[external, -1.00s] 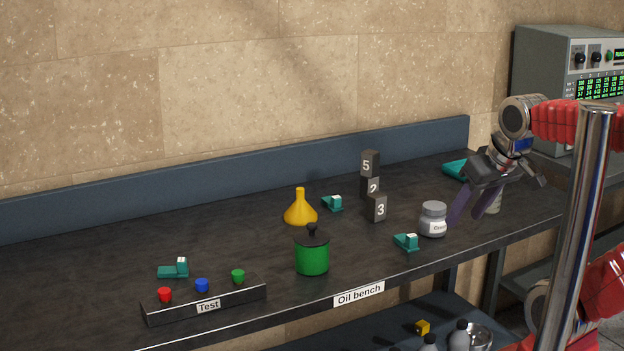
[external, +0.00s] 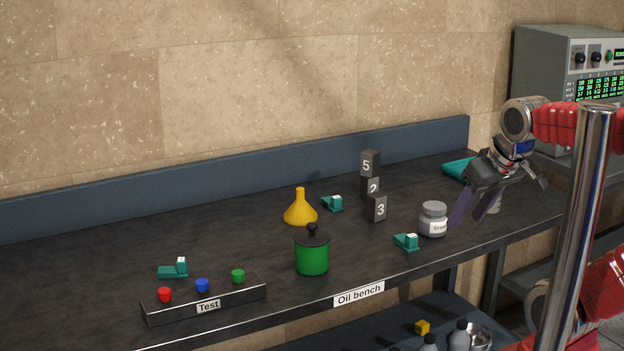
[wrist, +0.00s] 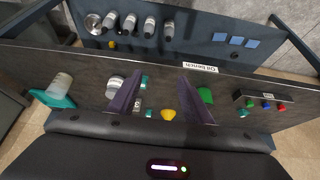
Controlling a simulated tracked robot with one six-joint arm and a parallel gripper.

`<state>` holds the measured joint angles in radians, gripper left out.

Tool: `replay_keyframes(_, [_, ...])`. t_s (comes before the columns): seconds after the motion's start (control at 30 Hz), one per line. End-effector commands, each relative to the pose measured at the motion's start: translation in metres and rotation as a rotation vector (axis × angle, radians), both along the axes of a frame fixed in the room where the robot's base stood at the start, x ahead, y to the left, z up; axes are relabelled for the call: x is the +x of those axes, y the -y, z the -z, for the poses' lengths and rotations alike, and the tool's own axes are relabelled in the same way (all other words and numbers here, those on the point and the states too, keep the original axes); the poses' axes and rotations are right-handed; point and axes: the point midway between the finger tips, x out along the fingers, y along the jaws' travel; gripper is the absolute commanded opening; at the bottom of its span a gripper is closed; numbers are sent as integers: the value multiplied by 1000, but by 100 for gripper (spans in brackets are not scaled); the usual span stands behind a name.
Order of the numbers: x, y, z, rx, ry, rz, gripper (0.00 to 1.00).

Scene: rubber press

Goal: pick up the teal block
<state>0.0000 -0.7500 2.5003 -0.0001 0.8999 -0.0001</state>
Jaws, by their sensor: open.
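Several small teal blocks with white tops lie on the dark bench. One teal block (external: 405,242) is near the front edge, one (external: 332,204) is beside the yellow funnel, and one (external: 173,271) is at the left. A larger teal piece (external: 457,169) lies at the back right; in the wrist view a teal piece (wrist: 55,98) with a pale cylinder is at the left. I cannot tell which the task means. My gripper (external: 467,222) is open and empty above the bench's right part, right of the grey jar. Its purple fingers (wrist: 160,88) are spread in the wrist view.
The grey jar (external: 433,220) stands close left of my fingers. Numbered dark blocks (external: 376,207), the yellow funnel (external: 300,209), a green pot (external: 312,255) and a button box (external: 207,300) stand farther left. A metal post (external: 585,220) crosses the view at the right.

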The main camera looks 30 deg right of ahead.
Motion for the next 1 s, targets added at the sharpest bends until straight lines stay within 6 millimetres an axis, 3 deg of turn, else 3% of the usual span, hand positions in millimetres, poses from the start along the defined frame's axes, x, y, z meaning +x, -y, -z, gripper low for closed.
replay_keyframes(0.77, [0, 0, 0, 0, 0, 1, 40])
replay_keyframes(1.0, [2, 17, 10, 1, -38, 61, 40])
